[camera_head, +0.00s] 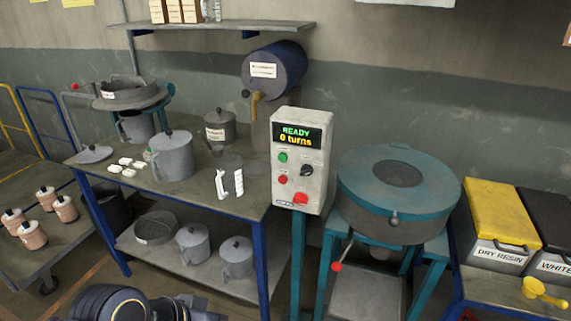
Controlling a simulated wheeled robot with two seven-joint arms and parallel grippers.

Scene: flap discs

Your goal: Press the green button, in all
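The green button (283,157) is on the front of a pale grey control box (318,165), at the left below its display. The display (296,136) reads "READY" and "0 turns". A red button (283,179) sits below the green one, a black knob (306,170) is to the right, and a larger red button (300,198) is lower down. Nothing covers the green button. Dark arm parts with a yellow ring, apparently mine, show at the bottom left. Neither gripper can be made out, and nothing touches the box.
A teal-rimmed round machine (395,190) stands right of the box. A workbench (195,196) with cans and white pieces is at the left. A yellow-lidded dry resin bin (502,214) is at the far right.

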